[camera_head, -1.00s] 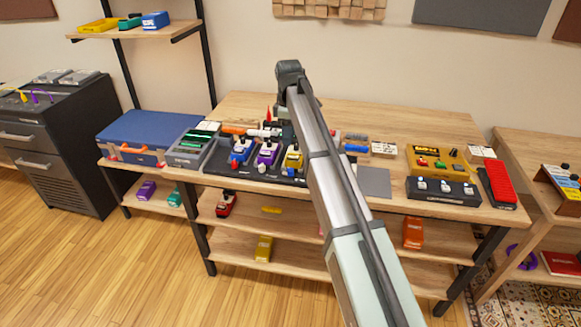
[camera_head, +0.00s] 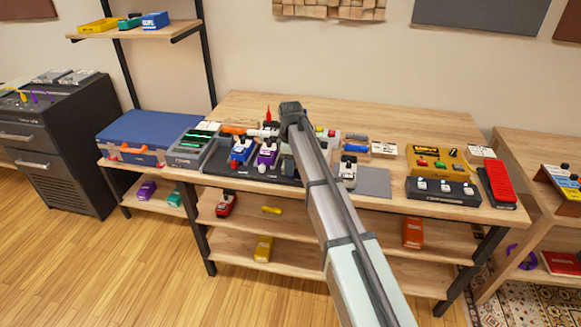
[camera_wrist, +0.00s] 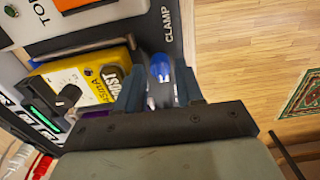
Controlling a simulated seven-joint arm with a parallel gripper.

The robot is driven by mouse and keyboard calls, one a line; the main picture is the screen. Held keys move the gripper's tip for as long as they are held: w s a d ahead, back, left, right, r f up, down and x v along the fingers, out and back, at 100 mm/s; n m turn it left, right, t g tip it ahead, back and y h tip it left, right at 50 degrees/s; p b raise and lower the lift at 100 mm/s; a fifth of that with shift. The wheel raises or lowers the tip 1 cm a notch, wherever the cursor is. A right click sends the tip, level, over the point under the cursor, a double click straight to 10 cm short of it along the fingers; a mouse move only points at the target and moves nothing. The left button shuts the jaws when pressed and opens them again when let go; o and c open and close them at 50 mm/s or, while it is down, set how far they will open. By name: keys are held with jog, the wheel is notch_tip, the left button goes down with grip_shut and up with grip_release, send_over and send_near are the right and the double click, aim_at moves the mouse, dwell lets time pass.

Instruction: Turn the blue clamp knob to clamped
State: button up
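In the wrist view the clamp knob (camera_wrist: 160,68) is blue with a paler grey part below it. It sits on a dark board (camera_wrist: 176,14) next to the printed word CLAMP. My gripper (camera_wrist: 163,85) is around the knob, one finger on each side. The fingers stand apart, and I cannot tell whether either one touches the knob. A yellow pedal (camera_wrist: 88,80) lies on the board just left of the gripper. In the head view my arm covers the knob and the fingers; the board (camera_head: 229,166) shows left of the arm.
Blue (camera_head: 241,152) and purple (camera_head: 267,154) pedals stand on the board. A grey pedal (camera_head: 192,150) is to its left, beside a blue case (camera_head: 140,133). A gold pedal (camera_head: 436,160) and a red pedal (camera_head: 498,183) stand at the right. The bench's back (camera_head: 390,122) is mostly clear.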

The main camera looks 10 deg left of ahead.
jog(key=shift+f, duration=0.5)
jog(key=shift+c, duration=0.5)
grip_shut()
